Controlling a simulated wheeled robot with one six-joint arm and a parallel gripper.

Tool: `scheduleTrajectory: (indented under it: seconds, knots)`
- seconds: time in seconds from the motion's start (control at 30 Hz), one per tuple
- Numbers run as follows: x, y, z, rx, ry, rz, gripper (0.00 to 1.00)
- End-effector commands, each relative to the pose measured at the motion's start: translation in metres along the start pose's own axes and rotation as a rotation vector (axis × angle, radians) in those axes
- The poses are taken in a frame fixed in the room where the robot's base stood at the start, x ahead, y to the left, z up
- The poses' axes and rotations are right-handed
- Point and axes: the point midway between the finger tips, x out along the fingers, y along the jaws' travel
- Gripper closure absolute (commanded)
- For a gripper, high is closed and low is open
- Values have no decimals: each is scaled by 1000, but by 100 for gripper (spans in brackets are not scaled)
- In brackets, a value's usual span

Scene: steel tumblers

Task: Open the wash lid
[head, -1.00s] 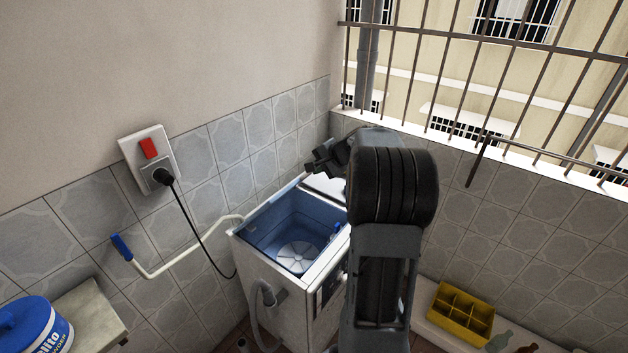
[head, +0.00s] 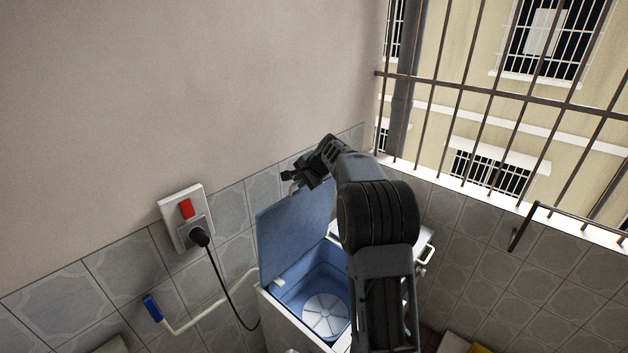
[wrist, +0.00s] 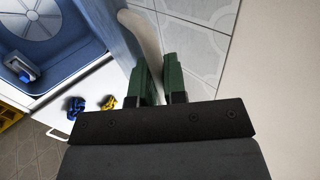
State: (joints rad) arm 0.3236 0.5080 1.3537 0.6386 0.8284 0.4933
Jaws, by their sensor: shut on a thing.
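The wash lid (head: 288,228) is a blue panel standing raised, nearly upright, along the wall side of the washing machine. The wash tub (head: 325,314) below it is uncovered, with its pale round agitator showing. My gripper (head: 295,182) is at the lid's upper edge. In the wrist view the lid (wrist: 112,28) runs up to the green fingers (wrist: 158,64), which are shut with a narrow gap between them. They are shut on the lid's edge, though the contact itself is partly hidden. My arm covers the machine's right part.
A socket with a red switch and black plug (head: 187,220) is on the tiled wall left of the lid. A pale pipe with a blue handle (head: 153,308) runs low along that wall. A barred window (head: 500,130) is at the right.

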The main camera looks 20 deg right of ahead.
Motion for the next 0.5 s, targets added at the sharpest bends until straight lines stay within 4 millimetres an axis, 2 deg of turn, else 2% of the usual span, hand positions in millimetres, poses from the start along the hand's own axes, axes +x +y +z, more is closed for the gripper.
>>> scheduleTrajectory:
  seconds: [0.43,0.47,0.5]
  knots:
    - [4,-2,2,-8,-2,11,100]
    - [4,-2,2,-8,-2,11,86]
    - [4,-2,2,-8,-2,11,82]
